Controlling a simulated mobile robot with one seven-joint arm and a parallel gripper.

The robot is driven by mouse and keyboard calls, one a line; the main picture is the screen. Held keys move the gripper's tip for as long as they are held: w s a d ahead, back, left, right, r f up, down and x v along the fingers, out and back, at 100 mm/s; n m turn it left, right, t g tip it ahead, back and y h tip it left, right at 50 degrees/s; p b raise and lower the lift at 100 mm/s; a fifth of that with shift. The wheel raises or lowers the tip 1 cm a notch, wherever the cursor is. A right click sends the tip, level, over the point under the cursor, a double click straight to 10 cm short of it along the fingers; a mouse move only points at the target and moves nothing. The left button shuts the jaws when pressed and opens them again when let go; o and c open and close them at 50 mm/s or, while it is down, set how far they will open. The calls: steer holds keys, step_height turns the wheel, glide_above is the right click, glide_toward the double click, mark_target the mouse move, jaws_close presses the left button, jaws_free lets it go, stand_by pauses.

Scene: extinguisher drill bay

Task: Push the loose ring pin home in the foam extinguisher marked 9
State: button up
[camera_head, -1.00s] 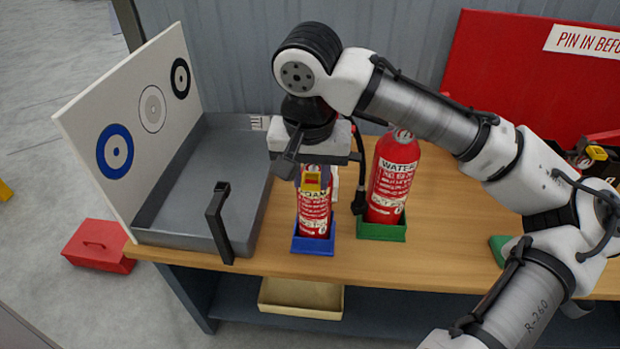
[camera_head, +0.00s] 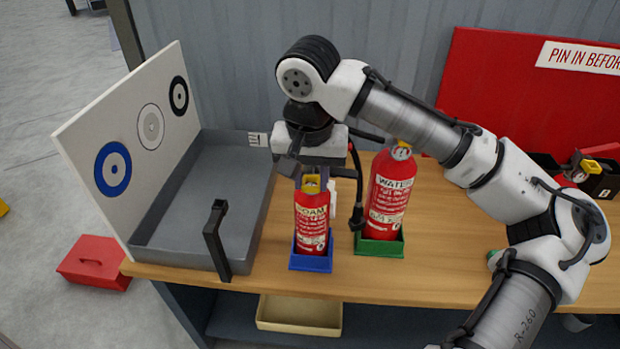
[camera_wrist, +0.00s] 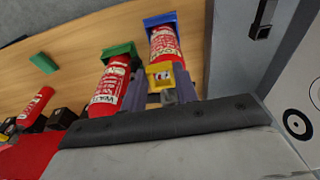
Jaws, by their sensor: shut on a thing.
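The foam extinguisher (camera_head: 312,222) is a red cylinder with a "FOAM" label. It stands upright in a blue holder (camera_head: 311,262) on the bench; no number 9 is readable on it. My gripper (camera_head: 312,178) points down just above its top. The gripper is shut on a yellow squarish piece (camera_head: 311,185), seemingly the ring pin's grip. In the wrist view the yellow piece (camera_wrist: 160,76) sits between my two grey fingers (camera_wrist: 160,88), over the top end of the foam extinguisher (camera_wrist: 165,45). The pin's shaft and hole are hidden, so I cannot tell how far it is in.
A red water extinguisher (camera_head: 388,200) stands close on the right in a green holder (camera_head: 380,245). A grey tray (camera_head: 205,190) with an upright black handle (camera_head: 215,235) and a target board (camera_head: 140,140) are on the left. Bare bench (camera_head: 445,255) lies right of the water extinguisher.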

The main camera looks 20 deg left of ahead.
steer(key=shift+w+a, duration=0.2)
steer(key=shift+w, duration=0.35)
steer(key=shift+w+a, duration=0.15)
steer(key=shift+w, duration=0.4)
steer(key=shift+w+p, duration=0.1)
steer(key=shift+p, duration=0.2)
steer(key=o, duration=1.2)
steer(key=shift+c, duration=0.2)
step_height(320, 180, up, 14)
steer(key=s+b, duration=0.1)
steer(key=s, duration=0.1)
steer(key=shift+d+f, duration=0.15)
steer(key=shift+d, duration=0.1)
